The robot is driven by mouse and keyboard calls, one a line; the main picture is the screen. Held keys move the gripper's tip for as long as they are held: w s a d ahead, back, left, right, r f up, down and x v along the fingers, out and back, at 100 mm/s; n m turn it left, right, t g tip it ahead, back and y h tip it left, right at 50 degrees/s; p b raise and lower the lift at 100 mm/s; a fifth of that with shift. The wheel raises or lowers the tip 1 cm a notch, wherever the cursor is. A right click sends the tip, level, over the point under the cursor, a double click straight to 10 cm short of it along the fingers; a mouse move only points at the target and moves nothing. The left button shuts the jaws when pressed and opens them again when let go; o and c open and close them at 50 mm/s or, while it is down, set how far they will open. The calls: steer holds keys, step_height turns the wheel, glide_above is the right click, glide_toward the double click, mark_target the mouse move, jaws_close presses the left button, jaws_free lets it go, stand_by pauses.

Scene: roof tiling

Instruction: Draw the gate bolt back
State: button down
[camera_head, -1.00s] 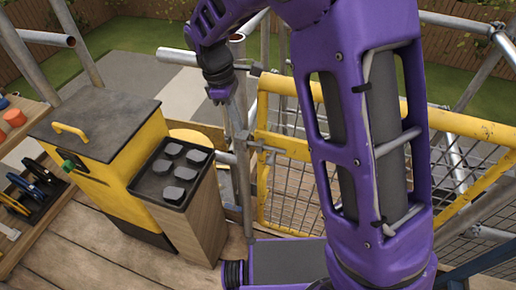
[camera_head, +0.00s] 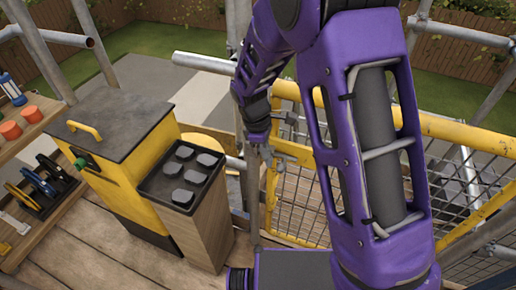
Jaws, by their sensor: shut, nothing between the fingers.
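The gate (camera_head: 470,133) is a yellow tube frame with wire mesh, standing at the right behind my purple arm. The gate bolt (camera_head: 282,157) is a small grey metal fitting at the gate's left upright, next to a steel scaffold post (camera_head: 252,200). My gripper (camera_head: 263,152) points down just left of the bolt, close to the post. Its fingers are small and dark here, shut with nothing seen between them. I cannot tell whether they touch the bolt. My arm hides much of the gate's middle.
A yellow cabinet with a dark lid (camera_head: 118,115) stands left. In front of it is a wooden stand with a black tray (camera_head: 160,178) of grey pieces. Scaffold tubes (camera_head: 205,63) cross behind. Plank floor (camera_head: 95,245) is clear at front left.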

steer(key=shift+s+d+f, duration=0.1)
steer(key=shift+d+f, duration=0.1)
steer(key=shift+d, duration=0.25)
steer(key=d, duration=0.1)
steer(key=s+d, duration=0.1)
steer(key=d, duration=0.2)
steer(key=shift+s+d, duration=0.35)
steer(key=shift+d, duration=0.05)
